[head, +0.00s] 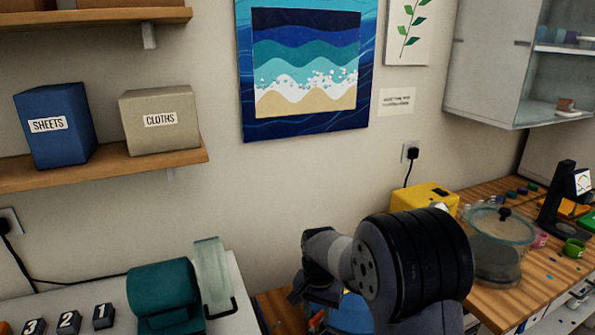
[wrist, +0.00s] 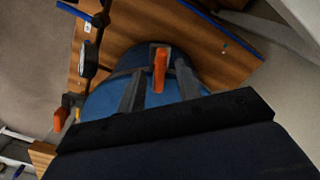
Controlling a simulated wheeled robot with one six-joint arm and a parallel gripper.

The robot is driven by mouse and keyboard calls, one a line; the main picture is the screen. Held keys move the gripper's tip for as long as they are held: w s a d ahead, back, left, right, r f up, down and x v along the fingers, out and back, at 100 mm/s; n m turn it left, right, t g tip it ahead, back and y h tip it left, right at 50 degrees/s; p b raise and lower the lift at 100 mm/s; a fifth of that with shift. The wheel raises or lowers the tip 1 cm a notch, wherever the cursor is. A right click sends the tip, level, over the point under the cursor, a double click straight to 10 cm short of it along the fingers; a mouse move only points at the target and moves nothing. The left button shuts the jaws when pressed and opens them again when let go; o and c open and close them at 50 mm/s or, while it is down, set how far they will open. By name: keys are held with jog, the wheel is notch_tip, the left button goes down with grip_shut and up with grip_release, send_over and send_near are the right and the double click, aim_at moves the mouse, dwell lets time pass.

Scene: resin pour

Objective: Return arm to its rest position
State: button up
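My gripper (wrist: 158,84) shows in the wrist view with its two dark fingers apart and nothing held between them. It points down toward a round blue vessel (wrist: 100,103) with an orange lever (wrist: 160,70), seen in the gap between the fingers. I cannot tell how far the fingertips are from the lever. In the head view my dark arm is bent at the lower centre and reaches downward; my gripper is hidden there. Part of the blue vessel (head: 352,314) shows behind the arm.
A bench at right holds a yellow box (head: 424,195), a clear lidded chamber (head: 497,245) and a black stand (head: 557,205). At lower left, a white table (head: 230,318) bears a teal device (head: 165,292). Shelf boxes (head: 54,125) are at upper left.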

jog(key=shift+n, duration=2.3)
